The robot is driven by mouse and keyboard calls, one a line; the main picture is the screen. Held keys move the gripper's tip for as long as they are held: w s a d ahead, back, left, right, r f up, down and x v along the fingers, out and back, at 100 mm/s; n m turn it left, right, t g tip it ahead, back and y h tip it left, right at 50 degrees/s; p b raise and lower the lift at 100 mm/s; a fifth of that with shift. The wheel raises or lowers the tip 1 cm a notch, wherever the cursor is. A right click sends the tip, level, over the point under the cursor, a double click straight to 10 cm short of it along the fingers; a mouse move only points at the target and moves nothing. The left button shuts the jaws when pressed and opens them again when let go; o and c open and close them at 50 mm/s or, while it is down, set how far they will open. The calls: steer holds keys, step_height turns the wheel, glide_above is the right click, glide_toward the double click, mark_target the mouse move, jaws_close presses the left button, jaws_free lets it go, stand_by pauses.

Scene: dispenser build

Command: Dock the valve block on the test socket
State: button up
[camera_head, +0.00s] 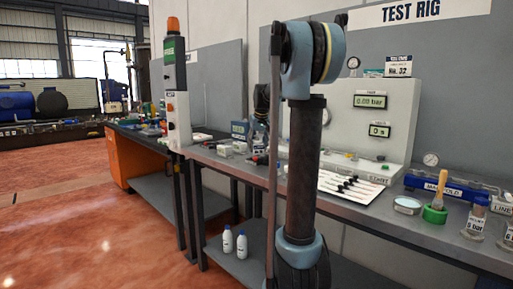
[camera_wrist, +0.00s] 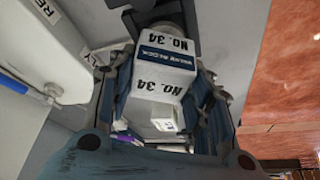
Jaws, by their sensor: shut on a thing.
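The valve block (camera_wrist: 165,68) is pale with a dark blue band and "No. 34" printed on two faces. It sits between the finger linkages of my gripper (camera_wrist: 165,85) in the wrist view, and the gripper is shut on it. A dark part lies at the top of the block; I cannot tell what it is. The test rig (camera_head: 385,105) is a pale console on the bench, with displays reading "0.00 bar" and "0 s". I cannot make out the test socket.
A signal post (camera_head: 174,80) stands left. Two white bottles (camera_head: 241,245) stand on the lower shelf.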

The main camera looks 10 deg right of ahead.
steer(key=shift+f, duration=0.5)
stand_by(0.3)
steer(key=o, duration=1.2)
steer(key=shift+o, duration=0.2)
steer(key=v, duration=1.1)
